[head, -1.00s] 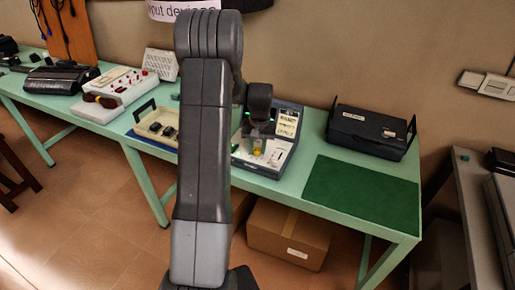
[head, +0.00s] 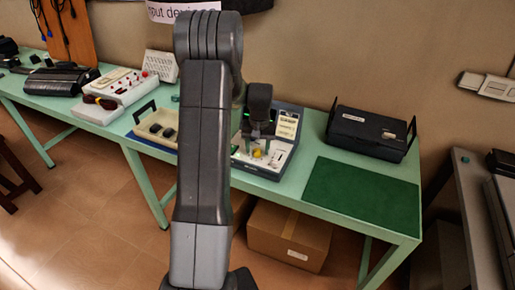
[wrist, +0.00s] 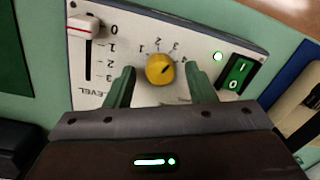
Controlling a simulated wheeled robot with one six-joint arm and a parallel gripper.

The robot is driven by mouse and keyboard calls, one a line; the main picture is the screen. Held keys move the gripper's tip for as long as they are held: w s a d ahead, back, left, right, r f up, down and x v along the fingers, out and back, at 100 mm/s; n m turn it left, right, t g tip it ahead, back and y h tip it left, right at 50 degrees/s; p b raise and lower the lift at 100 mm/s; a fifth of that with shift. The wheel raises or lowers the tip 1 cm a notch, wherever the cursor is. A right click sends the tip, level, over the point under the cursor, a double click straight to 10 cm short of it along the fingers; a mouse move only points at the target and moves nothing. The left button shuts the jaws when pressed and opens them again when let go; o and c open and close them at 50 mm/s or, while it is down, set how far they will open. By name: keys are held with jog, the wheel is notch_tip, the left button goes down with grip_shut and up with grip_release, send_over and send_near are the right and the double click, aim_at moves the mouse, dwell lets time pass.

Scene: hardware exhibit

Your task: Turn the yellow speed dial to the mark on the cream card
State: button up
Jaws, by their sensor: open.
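The yellow speed dial (wrist: 160,69) sits on the pale panel of the device, with small numbers around its upper side. A dark line on the dial seems to point to the upper right. My gripper (wrist: 161,78) is open, with one green finger on each side of the dial and gaps between. In the head view my gripper (head: 257,146) is over the device panel, and the dial (head: 257,154) shows between the fingers. A cream card (head: 288,121) seems to be on the device's raised back; its marking is too small to read.
Left of the dial is a level slider (wrist: 83,27); right of it is a green rocker switch (wrist: 235,74) with a lit green lamp (wrist: 217,56).

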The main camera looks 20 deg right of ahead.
aim_at(259, 151)
notch_tip(259, 151, up, 14)
jog(key=b, duration=0.1)
jog(key=shift+s+d+f, duration=0.2)
jog(key=shift+d+f, duration=0.05)
jog(key=shift+d, duration=0.1)
jog(key=f, duration=0.9)
jog(key=f+p, duration=0.1)
jog(key=f, duration=0.4)
jog(key=shift+w+a, duration=0.15)
jog(key=shift+a, duration=0.2)
jog(key=shift+r, duration=0.1)
